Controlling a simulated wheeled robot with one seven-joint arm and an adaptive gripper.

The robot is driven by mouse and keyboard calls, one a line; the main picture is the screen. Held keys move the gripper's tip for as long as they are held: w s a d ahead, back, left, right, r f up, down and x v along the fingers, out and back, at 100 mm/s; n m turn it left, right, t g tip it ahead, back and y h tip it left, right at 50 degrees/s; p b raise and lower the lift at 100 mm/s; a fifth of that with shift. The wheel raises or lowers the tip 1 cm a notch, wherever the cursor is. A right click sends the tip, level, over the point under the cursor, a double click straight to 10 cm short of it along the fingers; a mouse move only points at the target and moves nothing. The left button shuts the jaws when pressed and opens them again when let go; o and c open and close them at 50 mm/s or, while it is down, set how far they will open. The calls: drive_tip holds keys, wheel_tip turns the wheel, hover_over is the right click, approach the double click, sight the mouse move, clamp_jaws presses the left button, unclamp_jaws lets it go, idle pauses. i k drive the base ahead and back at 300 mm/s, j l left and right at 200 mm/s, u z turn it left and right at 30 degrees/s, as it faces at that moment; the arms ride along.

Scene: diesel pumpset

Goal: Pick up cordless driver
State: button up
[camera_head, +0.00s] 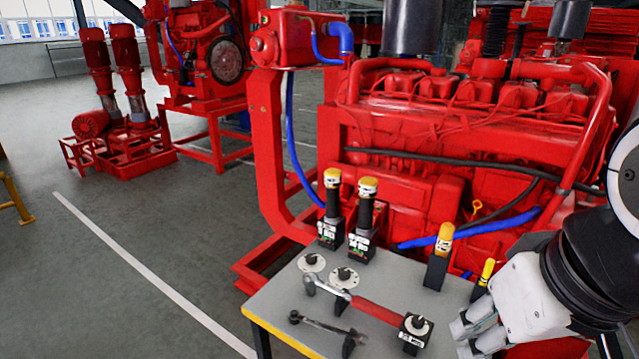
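Two upright tools with yellow tops, black grips and block bases stand at the table's back edge. They look like cordless drivers: a left one (331,208) and a right one (366,220). A shorter yellow-topped black tool (439,258) stands to their right. A slim yellow-and-black tool (485,278) stands close to my gripper, partly hidden by it. I cannot tell for certain which is the cordless driver. My gripper (474,332), pale with a black wrist, is at the table's right side, away from the two upright tools. Its finger gap is not clear.
The grey table (283,312) has a yellow front edge. The red diesel engine (440,120) rises right behind. Open floor lies left.

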sight(333, 177)
drive_tip(key=i+j+z, duration=0.15)
drive_tip(key=j, duration=0.5)
drive_tip(key=i+j+z, duration=0.1)
drive_tip(key=i+j, duration=0.15)
drive_tip(key=j, duration=0.45)
drive_tip(key=i+j+z, duration=0.15)
drive_tip(key=j, duration=0.5)
drive_tip(key=i+j+z, duration=0.15)
drive_tip(key=j, duration=0.55)
drive_tip(key=j+z, duration=0.15)
drive_tip(key=j, duration=0.6)
